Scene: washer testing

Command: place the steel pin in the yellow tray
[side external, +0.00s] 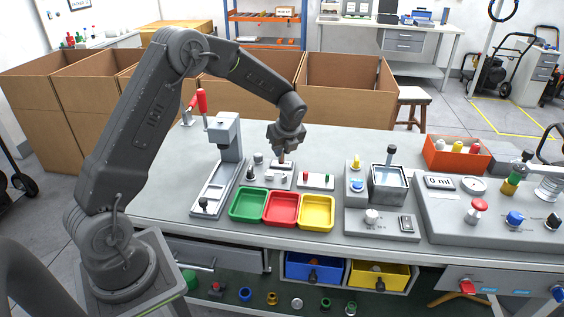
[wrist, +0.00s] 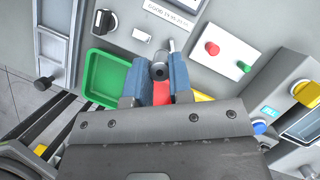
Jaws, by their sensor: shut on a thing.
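In the wrist view the steel pin (wrist: 160,71) is a short grey cylinder seen end-on, with a dark hole in its end. My gripper (wrist: 159,78) is shut on it between two blue fingers. In the side view my gripper (side external: 284,158) points down over the small test station behind the trays; the pin is too small there to make out surely. The yellow tray (side external: 317,227) is the rightmost of three trays, in front and to the right of my gripper, and looks empty. In the wrist view only a sliver of yellow tray (wrist: 202,97) shows beside the fingers.
The red tray (side external: 281,223) and green tray (side external: 246,219) stand left of the yellow one.

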